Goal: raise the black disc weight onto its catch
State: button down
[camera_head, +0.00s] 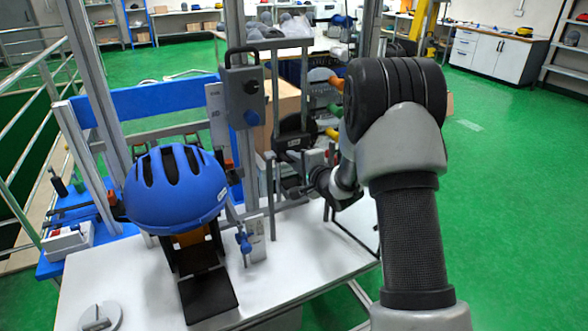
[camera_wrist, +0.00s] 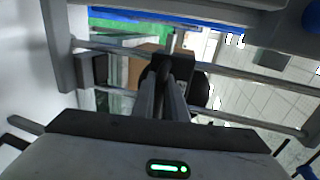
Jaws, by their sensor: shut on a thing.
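The black disc weight (camera_head: 295,132) hangs between two upright guide rods in the tower, right of the grey box, in the head view. Part of it shows behind my fingers in the wrist view (camera_wrist: 201,90). My gripper (camera_head: 300,163) is at the tower just below the disc, partly hidden by my own wrist. In the wrist view my fingers (camera_wrist: 165,88) are close together, shut on a dark part by the disc, seemingly its handle. I cannot make out the catch for certain. A grey box (camera_head: 243,97) with a blue knob is fixed on the tower left of the disc.
A blue helmet (camera_head: 175,190) sits on a stand at the left of the white table (camera_head: 300,262). A grey round piece (camera_head: 100,317) lies at the table's front left. Rods (camera_wrist: 250,116) run close to my fingers. The table's right front is mostly clear.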

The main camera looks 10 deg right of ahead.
notch_tip(320, 180, up, 21)
jog(key=p, duration=1.2)
jog(key=shift+w+r, duration=0.15)
jog(key=c, duration=2)
grip_release()
jog(key=shift+c, duration=0.2)
jog(key=f+v, duration=0.1)
jog(key=v, duration=1.6)
jog(key=shift+s+p, duration=0.3)
jog(key=shift+p, duration=0.05)
